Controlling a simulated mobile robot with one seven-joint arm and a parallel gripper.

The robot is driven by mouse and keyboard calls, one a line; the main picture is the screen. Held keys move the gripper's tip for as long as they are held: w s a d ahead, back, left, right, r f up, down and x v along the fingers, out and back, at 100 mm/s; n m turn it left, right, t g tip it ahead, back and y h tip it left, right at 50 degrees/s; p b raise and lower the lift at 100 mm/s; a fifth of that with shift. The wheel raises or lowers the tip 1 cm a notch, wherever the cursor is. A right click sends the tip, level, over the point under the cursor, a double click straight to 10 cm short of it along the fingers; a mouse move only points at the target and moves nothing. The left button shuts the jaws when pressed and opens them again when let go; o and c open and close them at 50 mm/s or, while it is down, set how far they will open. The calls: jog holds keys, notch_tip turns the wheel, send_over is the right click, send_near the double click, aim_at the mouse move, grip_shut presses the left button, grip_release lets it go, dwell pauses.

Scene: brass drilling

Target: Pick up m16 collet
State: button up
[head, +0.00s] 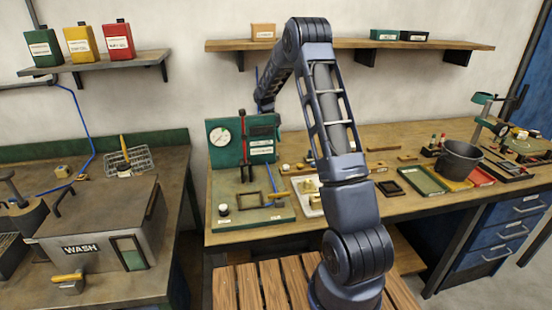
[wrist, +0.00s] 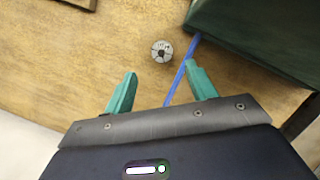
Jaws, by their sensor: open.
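The m16 collet is most likely the small round metal piece (wrist: 162,51) with slots around a dark centre hole. In the wrist view it lies on the wooden bench top (wrist: 110,45), slightly beyond my fingertips and roughly between their lines. My gripper (wrist: 161,69) is open and empty, with its two teal fingers apart and not touching the piece. In the head view my arm reaches to the back of the bench, by the green gauge panel (head: 222,152). The gripper's fingers and the collet cannot be made out there.
A blue line (wrist: 180,72) runs close to the collet's right, between the fingers. A dark green block (wrist: 265,30) stands at the upper right. A dark edge (wrist: 78,3) shows at the upper left. Bench left of the collet is clear. A shelf (head: 350,44) hangs above the bench.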

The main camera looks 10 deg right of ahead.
jog(key=shift+s+x, duration=0.15)
jog(key=shift+x, duration=1.45)
jog(key=shift+s+x, duration=0.15)
jog(key=shift+x, duration=1.5)
jog(key=shift+a+r, duration=0.1)
jog(key=c, duration=1.1)
jog(key=shift+c, duration=0.3)
